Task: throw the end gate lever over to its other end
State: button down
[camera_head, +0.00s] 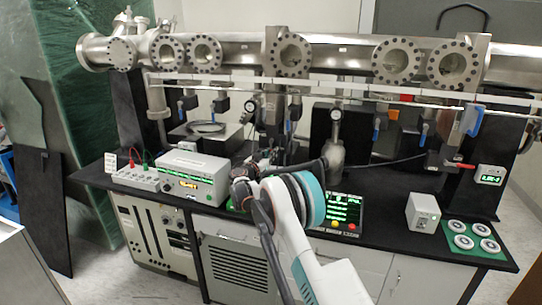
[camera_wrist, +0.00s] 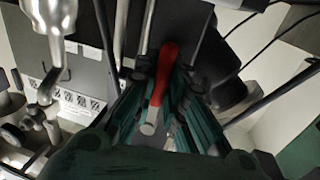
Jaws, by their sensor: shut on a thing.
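A red-handled lever (camera_wrist: 160,76) with a bare metal end lies between the green-black fingers of my gripper (camera_wrist: 170,86) in the wrist view. The fingers are closed in on it from both sides. In the head view my gripper is at the middle of the bench, mostly hidden by my own wrist, and the lever between its fingers cannot be made out there. Another red lever (camera_head: 459,166) shows at the right, beside a small green-lit display (camera_head: 490,175). No label on the held lever is readable.
A steel beam pipe (camera_head: 340,52) with round flanges runs above the black bench. Several blue valve handles (camera_head: 473,121) hang below it. A white instrument (camera_head: 194,176), a screen panel (camera_head: 343,214) and a small box (camera_head: 422,212) stand around my arm. In the wrist view, metal fittings (camera_wrist: 50,30) and cables crowd the gripper.

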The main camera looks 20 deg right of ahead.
jog(key=shift+w+a+r+m+y+p, duration=0.2)
jog(key=shift+w+a+r+m+y, duration=0.3)
jog(key=shift+m, duration=0.95)
jog(key=shift+w+a+r+m+y+p, duration=0.15)
jog(key=shift+w+a+m+p, duration=0.15)
jog(key=shift+a+m, duration=0.8)
jog(key=shift+w+a+r+m+y+p, duration=0.15)
jog(key=shift+w+a+r+m+y, duration=0.2)
jog(key=shift+m, duration=1.4)
jog(key=shift+w, duration=0.1)
jog(key=c, duration=1.6)
grip_release()
jog(key=shift+c, duration=0.2)
jog(key=v, duration=1.2)
jog(key=shift+r, duration=0.1)
